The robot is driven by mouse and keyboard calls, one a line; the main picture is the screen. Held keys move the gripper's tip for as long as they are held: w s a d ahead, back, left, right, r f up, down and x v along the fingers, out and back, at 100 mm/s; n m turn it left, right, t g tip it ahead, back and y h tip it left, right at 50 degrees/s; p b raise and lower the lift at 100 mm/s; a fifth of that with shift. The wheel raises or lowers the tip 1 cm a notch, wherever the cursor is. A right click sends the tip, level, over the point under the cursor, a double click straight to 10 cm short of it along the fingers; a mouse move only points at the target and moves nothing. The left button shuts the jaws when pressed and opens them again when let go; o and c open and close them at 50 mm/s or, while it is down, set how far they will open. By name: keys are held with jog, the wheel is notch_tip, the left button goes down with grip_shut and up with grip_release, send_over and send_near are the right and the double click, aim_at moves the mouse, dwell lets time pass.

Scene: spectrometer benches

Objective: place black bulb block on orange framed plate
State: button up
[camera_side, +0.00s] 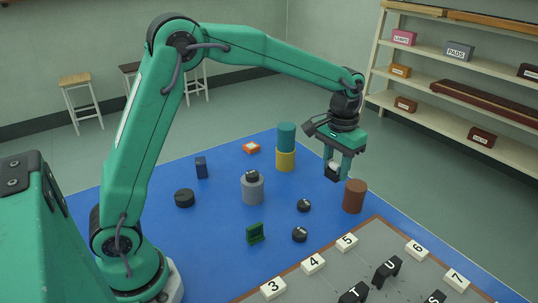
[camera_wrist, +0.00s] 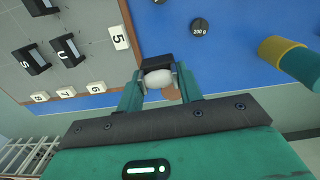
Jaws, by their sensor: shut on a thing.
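The black bulb block (camera_side: 332,173), black with a white bulb, is between the fingers of my gripper (camera_side: 339,168) in the side view. My gripper is shut on it and holds it above the blue mat, near the brown cylinder. In the wrist view the block's black body (camera_wrist: 157,61) and white bulb (camera_wrist: 158,78) show between the fingertips (camera_wrist: 160,82). A small orange piece (camera_side: 251,147), which looks like the orange framed plate, lies at the far side of the mat, left of the stacked cylinders. It is too small to make out its frame clearly, and I do not see it in the wrist view.
A brown cylinder (camera_side: 355,197) stands just below and right of my gripper. A teal-on-yellow stack (camera_side: 286,150) stands between gripper and orange piece. A grey cylinder (camera_side: 252,190), green holder (camera_side: 255,234), dark blue block (camera_side: 201,167) and black weights stand on the mat (camera_side: 220,228). A numbered grey board (camera_side: 330,283) lies front right.

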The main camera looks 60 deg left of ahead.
jog(key=s+r, duration=0.2)
jog(key=s, duration=0.5)
jog(key=n, duration=1.7)
send_over(251, 145)
notch_tip(251, 145, down, 6)
jog(key=shift+a+f, duration=0.2)
jog(key=shift+f, duration=0.2)
jog(key=shift+f, duration=0.15)
jog(key=shift+f, duration=4.85)
jog(key=shift+f, duration=0.1)
